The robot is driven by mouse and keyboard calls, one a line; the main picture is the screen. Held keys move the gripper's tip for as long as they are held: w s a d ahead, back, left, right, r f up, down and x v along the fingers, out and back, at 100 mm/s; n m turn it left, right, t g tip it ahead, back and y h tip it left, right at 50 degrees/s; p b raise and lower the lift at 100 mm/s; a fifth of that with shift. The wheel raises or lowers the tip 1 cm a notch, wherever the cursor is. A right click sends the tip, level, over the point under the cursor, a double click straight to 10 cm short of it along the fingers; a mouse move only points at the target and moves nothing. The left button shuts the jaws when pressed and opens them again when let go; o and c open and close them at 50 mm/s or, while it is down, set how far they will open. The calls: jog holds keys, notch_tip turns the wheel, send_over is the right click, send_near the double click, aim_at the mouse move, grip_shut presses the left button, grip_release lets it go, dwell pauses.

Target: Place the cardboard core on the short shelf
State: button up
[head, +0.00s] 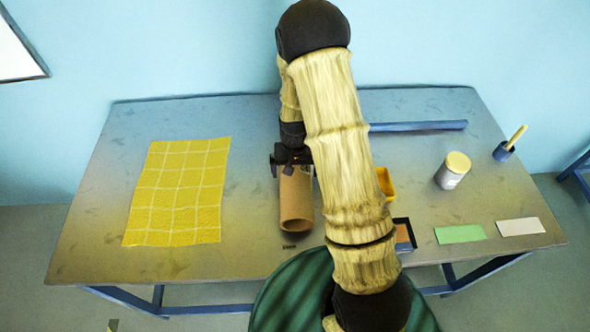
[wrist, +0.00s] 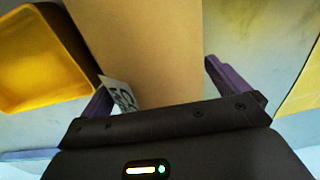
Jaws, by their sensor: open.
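The cardboard core (head: 296,205) is a brown tube lying on the metal table, its open end towards the front. My gripper (head: 293,168) is over its far part. In the wrist view the core (wrist: 150,45) runs between the two purple fingers of my open gripper (wrist: 168,85), one finger on each side. Whether the fingers touch it I cannot tell. A white printed tag (wrist: 119,93) shows by the left finger. I cannot make out a short shelf for certain; my arm hides part of the table.
A yellow gridded cloth (head: 180,192) lies left of the core. To the right are a yellow bin (head: 386,183), a dark tray (head: 404,235), a jar (head: 452,171), a blue cup (head: 503,152), and green (head: 460,234) and white cards (head: 520,226). A blue bar (head: 420,126) lies behind.

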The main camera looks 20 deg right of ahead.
jog(key=shift+c, duration=0.2)
jog(key=c, duration=1.3)
jog(key=shift+w+r+b, duration=0.1)
jog(key=shift+r+b, duration=0.25)
jog(key=shift+r, duration=4.7)
